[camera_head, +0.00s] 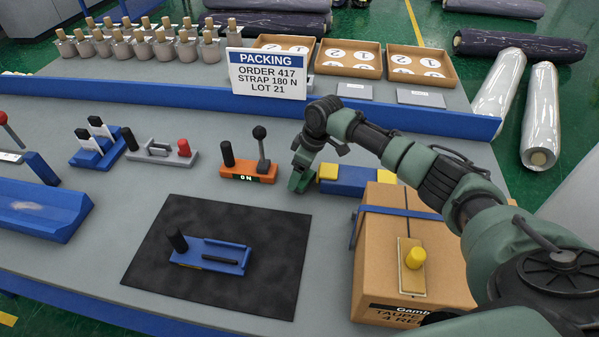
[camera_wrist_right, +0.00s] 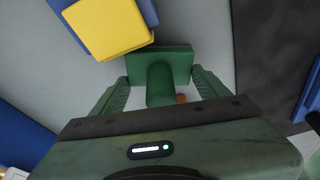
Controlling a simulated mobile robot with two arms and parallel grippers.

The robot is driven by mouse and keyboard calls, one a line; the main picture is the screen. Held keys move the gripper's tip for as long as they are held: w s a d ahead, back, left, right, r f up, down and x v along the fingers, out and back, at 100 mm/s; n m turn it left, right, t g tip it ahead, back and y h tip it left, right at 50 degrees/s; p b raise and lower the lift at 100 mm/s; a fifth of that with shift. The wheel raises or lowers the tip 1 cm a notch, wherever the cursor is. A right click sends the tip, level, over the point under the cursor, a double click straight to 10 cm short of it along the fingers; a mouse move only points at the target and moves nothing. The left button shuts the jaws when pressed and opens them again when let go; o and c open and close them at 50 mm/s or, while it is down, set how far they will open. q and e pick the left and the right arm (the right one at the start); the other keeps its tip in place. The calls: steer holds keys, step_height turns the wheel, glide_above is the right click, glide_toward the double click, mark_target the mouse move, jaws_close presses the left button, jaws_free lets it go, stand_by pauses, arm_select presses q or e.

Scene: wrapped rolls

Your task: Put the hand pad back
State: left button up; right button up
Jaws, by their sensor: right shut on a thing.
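My right gripper (camera_head: 303,170) is low over the grey bench, between the orange lever unit and the blue block with yellow ends. In the right wrist view, my gripper's two green fingers (camera_wrist_right: 160,88) are closed around the round upright grip of a green pad (camera_wrist_right: 174,58), which I take as the hand pad. The pad's flat plate shows past the fingertips; it also shows in the head view (camera_head: 298,184). I cannot tell whether it touches the bench. My left gripper is not in view.
The blue block with yellow ends (camera_head: 345,181) is close beside the pad. The orange lever unit (camera_head: 248,174) is to the left. A strapped carton (camera_head: 455,265) bears a yellow-knobbed plate (camera_head: 412,280). A black mat (camera_head: 150,265) holds a blue tool (camera_head: 212,257). A blue rail (camera_head: 430,122) and packing sign (camera_head: 268,73) stand behind.

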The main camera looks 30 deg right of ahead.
mark_target(310, 179)
steer(key=shift+f, duration=0.5)
steer(key=o, duration=1.5)
steer(key=shift+f, duration=0.1)
steer(key=b+v, duration=0.1)
steer(key=v, duration=1.1)
steer(key=shift+w, duration=0.1)
